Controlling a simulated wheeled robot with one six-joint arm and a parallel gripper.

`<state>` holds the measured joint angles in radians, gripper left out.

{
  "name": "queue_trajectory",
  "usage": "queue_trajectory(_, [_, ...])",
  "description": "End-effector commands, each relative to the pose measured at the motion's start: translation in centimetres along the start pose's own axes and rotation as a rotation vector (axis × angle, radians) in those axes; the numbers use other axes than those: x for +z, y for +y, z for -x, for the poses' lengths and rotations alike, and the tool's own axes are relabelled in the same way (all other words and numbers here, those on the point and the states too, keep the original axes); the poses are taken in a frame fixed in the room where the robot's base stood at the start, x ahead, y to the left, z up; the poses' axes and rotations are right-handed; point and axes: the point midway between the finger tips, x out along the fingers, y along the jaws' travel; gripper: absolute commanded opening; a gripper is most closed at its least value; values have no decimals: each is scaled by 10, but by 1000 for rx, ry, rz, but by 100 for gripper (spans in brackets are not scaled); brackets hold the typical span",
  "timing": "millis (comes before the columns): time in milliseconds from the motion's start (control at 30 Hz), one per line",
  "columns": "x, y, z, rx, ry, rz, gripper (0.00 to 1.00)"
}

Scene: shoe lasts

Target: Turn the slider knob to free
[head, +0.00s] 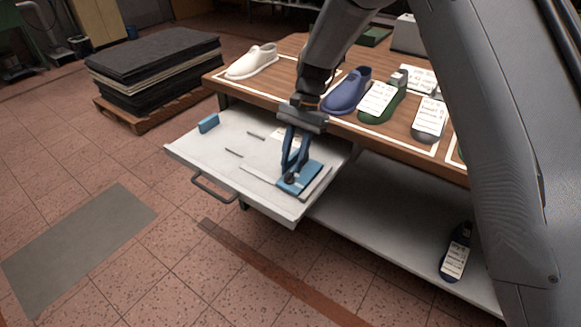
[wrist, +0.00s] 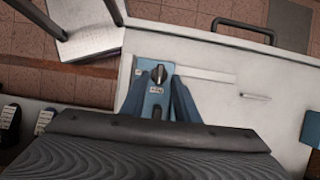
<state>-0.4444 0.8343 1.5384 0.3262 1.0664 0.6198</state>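The slider is a blue plate (head: 312,174) on a pulled-out pale drawer or tray (head: 195,152); it also shows in the wrist view (wrist: 147,72). Its black knob (wrist: 158,73) has a lighter pointer mark, with a small white label below it too small to read. In the head view the knob (head: 290,178) is a dark spot by my fingertips. My gripper (head: 293,170) reaches down over the plate. In the wrist view my gripper (wrist: 157,84) has its blue fingers apart on either side of the knob, with visible gaps. It holds nothing.
A pale strip (wrist: 207,73) runs from the plate. A blue block (head: 208,123) and thin dark slots (head: 234,153) are on the drawer, which has a dark handle (head: 212,190). A wooden table (head: 300,50) with shoes and lasts stands behind, above a lower shelf (head: 385,215).

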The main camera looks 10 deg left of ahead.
Motion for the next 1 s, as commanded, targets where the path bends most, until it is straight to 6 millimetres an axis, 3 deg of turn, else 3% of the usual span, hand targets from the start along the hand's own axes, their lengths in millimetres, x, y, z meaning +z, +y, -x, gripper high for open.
queue_trajectory(300, [-1,0,44,-1,1,0,28])
queue_trajectory(833, [0,1,50,1,0,0,28])
queue_trajectory(933, [-3,12,54,-4,14,5,28])
queue_trajectory(1000, [-6,31,60,-9,36,16,28])
